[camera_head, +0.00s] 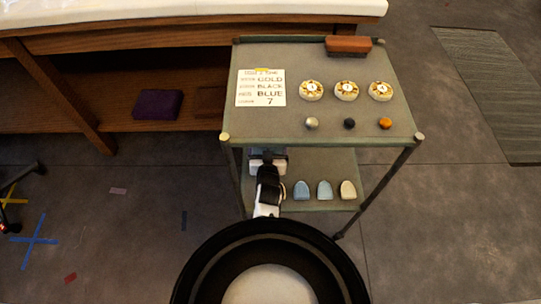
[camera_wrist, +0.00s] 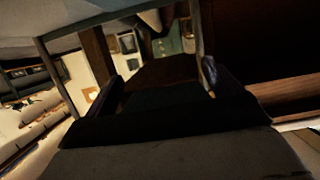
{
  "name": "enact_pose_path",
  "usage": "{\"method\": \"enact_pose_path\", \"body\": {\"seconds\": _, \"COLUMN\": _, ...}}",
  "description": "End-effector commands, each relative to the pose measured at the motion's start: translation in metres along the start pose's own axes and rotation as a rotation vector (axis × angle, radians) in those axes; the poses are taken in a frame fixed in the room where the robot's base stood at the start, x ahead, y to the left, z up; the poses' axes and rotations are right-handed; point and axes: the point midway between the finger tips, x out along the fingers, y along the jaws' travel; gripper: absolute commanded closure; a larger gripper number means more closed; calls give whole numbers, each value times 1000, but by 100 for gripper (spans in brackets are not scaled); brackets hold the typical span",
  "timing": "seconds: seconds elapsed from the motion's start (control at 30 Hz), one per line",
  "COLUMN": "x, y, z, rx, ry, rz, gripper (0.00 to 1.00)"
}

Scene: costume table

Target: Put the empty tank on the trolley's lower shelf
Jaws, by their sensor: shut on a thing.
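The trolley (camera_head: 401,107) stands in front of me, with an upper board and a lower shelf (camera_head: 322,167). My gripper (camera_head: 267,160) reaches in at the left end of the lower level, under the upper board's front edge. In the wrist view my gripper (camera_wrist: 165,82) is shut on a dark, boxy thing, taken as the tank (camera_wrist: 165,72), between its two fingers. The tank is in deep shadow, so its colour and whether it is empty cannot be told. In the head view it is mostly hidden, and I cannot tell whether it touches the shelf.
Three small rounded pieces, blue (camera_head: 301,190), light blue (camera_head: 324,190) and cream (camera_head: 348,190), stand right of my gripper. The upper board holds a printed card (camera_head: 261,88), three patterned discs (camera_head: 346,91), several small balls and a brown block (camera_head: 348,45). A wooden table (camera_head: 120,40) stands behind left.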

Motion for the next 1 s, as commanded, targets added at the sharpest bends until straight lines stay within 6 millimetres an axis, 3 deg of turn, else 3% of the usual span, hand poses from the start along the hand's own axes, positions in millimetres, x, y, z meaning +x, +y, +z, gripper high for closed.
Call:
{"method": "enact_pose_path", "body": {"seconds": 0.2, "x": 9, "y": 0, "z": 29, "rx": -1, "ry": 0, "rz": -1, "gripper": 44}}
{"method": "enact_pose_path", "body": {"seconds": 0.63, "x": 12, "y": 0, "z": 37, "rx": -1, "ry": 1, "rz": 0, "gripper": 44}}
{"method": "enact_pose_path", "body": {"seconds": 0.67, "x": 11, "y": 0, "z": 38, "rx": -1, "ry": -1, "rz": 0, "gripper": 8}}
{"method": "enact_pose_path", "body": {"seconds": 0.7, "x": 11, "y": 0, "z": 37, "rx": -1, "ry": -1, "rz": 0, "gripper": 3}}
{"method": "enact_pose_path", "body": {"seconds": 1.0, "x": 11, "y": 0, "z": 35, "rx": 0, "ry": -1, "rz": 0, "gripper": 0}}
